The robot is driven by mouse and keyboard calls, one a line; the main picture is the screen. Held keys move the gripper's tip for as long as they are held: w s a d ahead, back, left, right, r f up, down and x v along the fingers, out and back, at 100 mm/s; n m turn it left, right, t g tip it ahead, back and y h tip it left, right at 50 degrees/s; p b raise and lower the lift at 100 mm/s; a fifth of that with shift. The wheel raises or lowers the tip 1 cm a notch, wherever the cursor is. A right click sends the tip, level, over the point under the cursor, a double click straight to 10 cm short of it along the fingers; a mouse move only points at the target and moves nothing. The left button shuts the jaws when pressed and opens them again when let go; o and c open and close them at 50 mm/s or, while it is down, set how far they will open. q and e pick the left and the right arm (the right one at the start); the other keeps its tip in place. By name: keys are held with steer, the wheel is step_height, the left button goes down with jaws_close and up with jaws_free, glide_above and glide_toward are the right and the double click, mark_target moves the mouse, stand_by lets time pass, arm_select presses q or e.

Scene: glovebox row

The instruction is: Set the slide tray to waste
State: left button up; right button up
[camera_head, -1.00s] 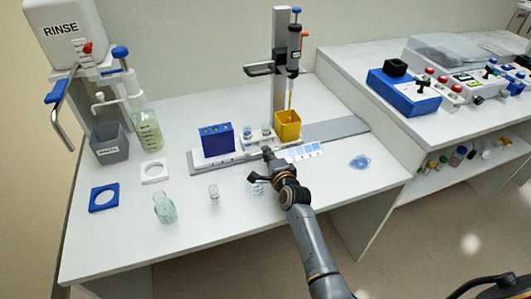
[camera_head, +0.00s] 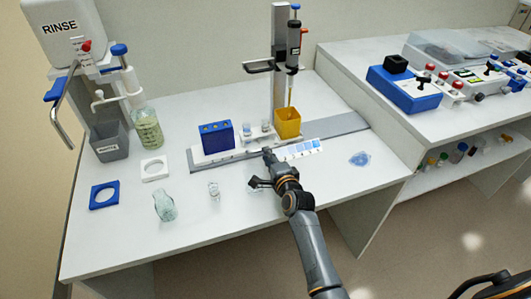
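The slide tray (camera_head: 204,161) is a long white carriage on a grey rail (camera_head: 345,126). It carries a blue rack (camera_head: 217,138), small vials (camera_head: 248,130) and a yellow bin (camera_head: 288,124). The tip of the upright pipette (camera_head: 291,92) is over the yellow bin. A strip with white and blue labels (camera_head: 303,149) lies along the front at the right. My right gripper (camera_head: 260,168) is just in front of the tray, its fingers spread, with nothing seen between them. Whether a finger touches the tray is unclear. My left gripper is out of view.
A grey bin (camera_head: 109,148) is below the RINSE tank (camera_head: 64,35). A blue translucent piece (camera_head: 359,160) lies at the right.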

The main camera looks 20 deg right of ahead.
steer(key=shift+v, duration=2.3)
steer(key=shift+a, duration=0.1)
